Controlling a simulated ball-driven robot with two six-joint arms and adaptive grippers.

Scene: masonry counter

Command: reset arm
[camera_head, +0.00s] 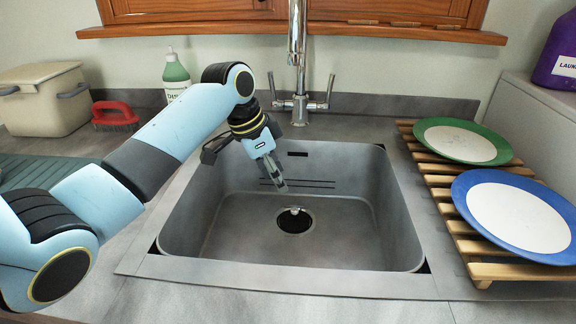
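My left arm comes in from the left and reaches over the sink (340,222). My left gripper (283,187) points down above the basin, near the drain (295,220). Its fingers look close together, but the view is too small to tell whether it is open or shut. I see nothing held in it. My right gripper is not in view.
A wooden rack (481,271) at the right bears a green-rimmed plate (460,142) and a blue-rimmed plate (518,216). A tap (298,75) stands behind the sink. A green bottle (175,77), a red brush (115,115) and a beige bin (43,100) stand at the back left.

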